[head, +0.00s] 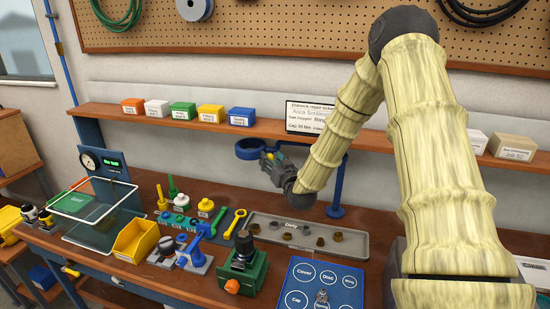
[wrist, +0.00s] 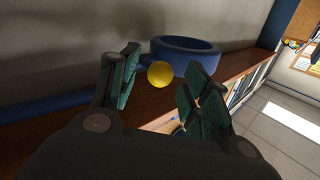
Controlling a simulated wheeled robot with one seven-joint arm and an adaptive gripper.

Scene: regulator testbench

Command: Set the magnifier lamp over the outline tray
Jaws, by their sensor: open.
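My gripper (head: 270,163) is beside the ring in the head view. In the wrist view my gripper (wrist: 160,88) is open, and the knob appears between its fingers, apart from both; its exact depth is unclear. The blue outline tray (head: 341,284) with labelled circles lies at the front, away from the ring.
A grey tray (head: 345,250) marked Dirty holds several small parts below my gripper. A green fixture (head: 243,272), a yellow bin (head: 136,240) and several tools crowd the bench to the left. A shelf with coloured boxes (head: 242,117) runs along the wall behind.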

